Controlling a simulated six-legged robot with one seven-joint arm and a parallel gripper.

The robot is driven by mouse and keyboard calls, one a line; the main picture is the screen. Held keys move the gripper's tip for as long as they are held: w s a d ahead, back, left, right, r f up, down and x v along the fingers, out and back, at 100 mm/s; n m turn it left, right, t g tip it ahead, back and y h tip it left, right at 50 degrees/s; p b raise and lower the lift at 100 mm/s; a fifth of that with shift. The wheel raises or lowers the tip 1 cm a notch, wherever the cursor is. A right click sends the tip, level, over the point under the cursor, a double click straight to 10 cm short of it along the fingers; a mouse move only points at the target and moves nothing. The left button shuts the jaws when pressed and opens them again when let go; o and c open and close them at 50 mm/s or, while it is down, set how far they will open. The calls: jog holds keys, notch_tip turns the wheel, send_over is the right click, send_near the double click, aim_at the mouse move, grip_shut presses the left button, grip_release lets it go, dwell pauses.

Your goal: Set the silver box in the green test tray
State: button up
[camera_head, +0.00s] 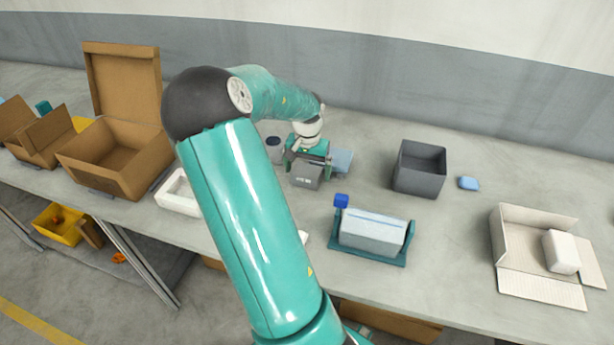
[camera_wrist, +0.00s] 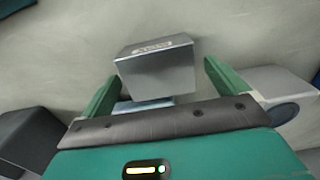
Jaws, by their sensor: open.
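In the wrist view the silver box (camera_wrist: 158,76) shows between the two green fingers of my gripper (camera_wrist: 162,72), which are apart. A gap shows at the right finger; contact at the left cannot be told. The green test tray (camera_head: 366,256) lies on the table to the right and nearer the front edge. A long pale block with a light blue strip on top (camera_head: 372,232) sits in it.
A dark grey bin (camera_head: 420,168) and a light blue piece (camera_head: 469,183) stand behind right. An open carton (camera_head: 512,270) holds a white block (camera_head: 561,251). A cardboard box (camera_head: 118,158) stands left.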

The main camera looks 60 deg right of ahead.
jog(key=shift+f, duration=0.35)
jog(key=c, duration=1.2)
jog(key=shift+r, duration=0.15)
